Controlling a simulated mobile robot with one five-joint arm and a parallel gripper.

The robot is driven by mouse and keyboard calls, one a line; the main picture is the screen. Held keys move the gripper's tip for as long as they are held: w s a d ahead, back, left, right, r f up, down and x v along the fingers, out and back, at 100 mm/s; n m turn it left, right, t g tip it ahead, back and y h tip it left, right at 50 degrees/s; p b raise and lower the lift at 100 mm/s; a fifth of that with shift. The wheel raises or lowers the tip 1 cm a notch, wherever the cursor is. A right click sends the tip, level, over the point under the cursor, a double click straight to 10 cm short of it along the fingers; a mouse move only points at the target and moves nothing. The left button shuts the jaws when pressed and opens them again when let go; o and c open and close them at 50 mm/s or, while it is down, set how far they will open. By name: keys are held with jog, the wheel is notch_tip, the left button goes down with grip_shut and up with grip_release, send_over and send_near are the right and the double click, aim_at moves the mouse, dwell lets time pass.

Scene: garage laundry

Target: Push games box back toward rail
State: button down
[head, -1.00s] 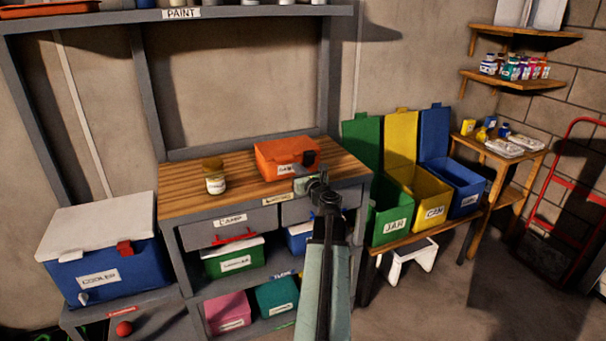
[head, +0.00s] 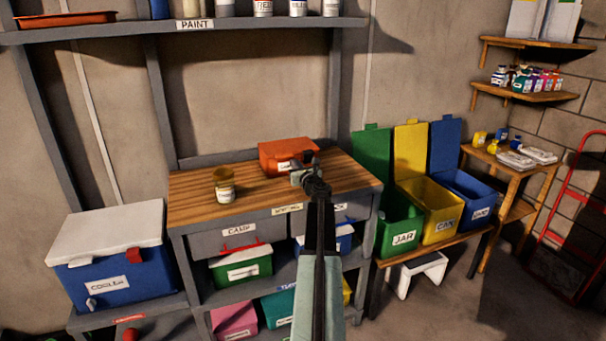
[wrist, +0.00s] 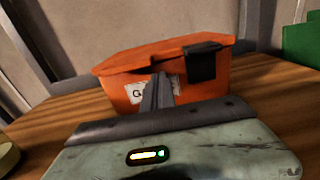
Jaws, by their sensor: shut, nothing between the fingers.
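The orange games box (head: 282,153) sits on the wooden workbench top (head: 205,205), close in front of the grey rail (head: 222,157) along its back. My gripper (head: 306,172) is shut and empty at the box's near side, right of its middle. In the wrist view my fingers (wrist: 157,95) are together in front of the box's white label, partly covering it. The box (wrist: 205,82) has a dark latch on its front and stands upright. The fingertips seem to meet the front; exact contact and the gap behind the box are hidden.
A jar with a yellowish lid (head: 224,186) stands left of the box on the bench. Green, yellow and blue bins (head: 441,211) stand to the right. A paint shelf (head: 200,28) hangs above. The bench top between jar and box is clear.

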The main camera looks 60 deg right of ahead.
jog(key=x, duration=0.4)
jog(key=shift+w, duration=0.15)
jog(key=v, duration=1.4)
jog(key=shift+d, duration=0.1)
